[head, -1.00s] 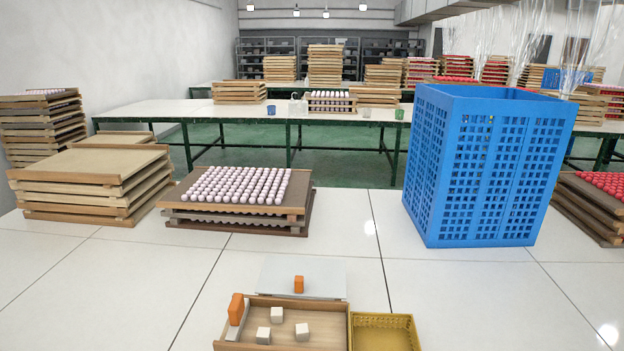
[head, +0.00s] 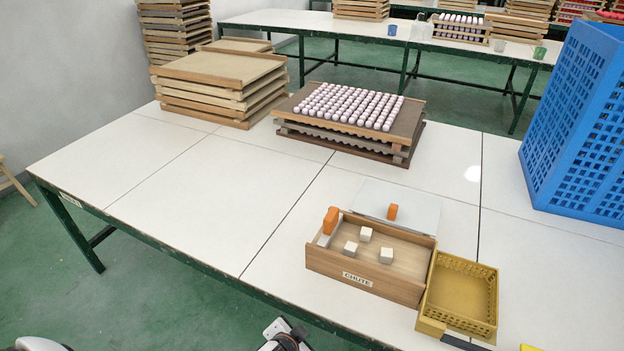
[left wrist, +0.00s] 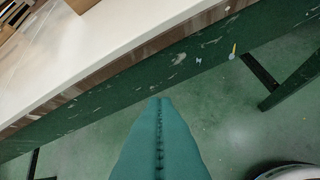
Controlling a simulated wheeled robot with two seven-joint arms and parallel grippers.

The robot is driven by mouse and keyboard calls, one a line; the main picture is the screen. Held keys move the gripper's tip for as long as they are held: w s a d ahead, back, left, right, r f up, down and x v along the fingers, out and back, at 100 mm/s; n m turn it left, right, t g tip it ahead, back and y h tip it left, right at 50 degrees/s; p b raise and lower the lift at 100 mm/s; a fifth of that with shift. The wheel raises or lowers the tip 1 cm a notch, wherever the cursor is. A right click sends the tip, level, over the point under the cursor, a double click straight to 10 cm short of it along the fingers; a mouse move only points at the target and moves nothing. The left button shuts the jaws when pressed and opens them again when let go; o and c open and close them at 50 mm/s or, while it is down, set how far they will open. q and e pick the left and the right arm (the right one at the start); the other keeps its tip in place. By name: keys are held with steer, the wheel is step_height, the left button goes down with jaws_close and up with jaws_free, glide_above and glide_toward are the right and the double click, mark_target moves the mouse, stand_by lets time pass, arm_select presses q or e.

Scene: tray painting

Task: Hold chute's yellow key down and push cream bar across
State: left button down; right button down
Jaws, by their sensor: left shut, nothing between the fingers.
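The wooden chute (head: 365,285), labelled CHUTE, lies near the table's front edge in the head view. Several white cubes (head: 386,256) are in it. A pale cream bar (head: 324,240) lies at its left end, with an upright orange block (head: 330,221) at it. A yellow piece (head: 430,327) is at the near left corner of the yellow basket; I cannot tell whether it is the key. My left gripper (left wrist: 160,100) is shut and empty in the left wrist view, pointing toward the table's green edge, apart from the chute. My right gripper is not recognisable.
The yellow basket (head: 462,292) adjoins the chute's right end. A grey plate (head: 400,200) with a small orange block (head: 392,212) lies behind it. Stacked trays (head: 220,85) and a blue crate (head: 580,130) stand farther back. The table's left part is clear.

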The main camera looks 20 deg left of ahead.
arm_select(q)
steer(key=shift+t, duration=0.8)
steer(key=w+r, duration=0.1)
steer(key=r, duration=0.1)
steer(key=w+r, duration=0.1)
steer(key=r, duration=0.1)
steer(key=w+r, duration=0.1)
steer(key=shift+r, duration=0.4)
steer(key=w+d+r+m+t+h, duration=0.35)
steer(key=w+r+m+t, duration=0.25)
steer(key=w+r, duration=0.5)
steer(key=w+d+r+m+g+h, duration=0.3)
steer(key=d+r+m+h, duration=0.25)
steer(key=m, duration=0.45)
steer(key=w+d+r+m+g+h, duration=0.2)
steer(key=d+r+m+g+h, duration=0.25)
steer(key=m, duration=0.55)
steer(key=w+a+m+g+y, duration=0.2)
steer(key=a+y, duration=0.4)
steer(key=a, duration=0.4)
steer(key=w+a+m+g+y+p, duration=0.1)
steer(key=w+a+m+g+y, duration=0.1)
steer(key=a+y, duration=0.4)
steer(key=a+m+g, duration=0.1)
steer(key=a, duration=0.4)
steer(key=shift+w+r+g, duration=0.25)
steer(key=shift+g, duration=0.1)
arm_select(e)
steer(key=shift+d+r, duration=0.45)
steer(key=shift+r, duration=0.2)
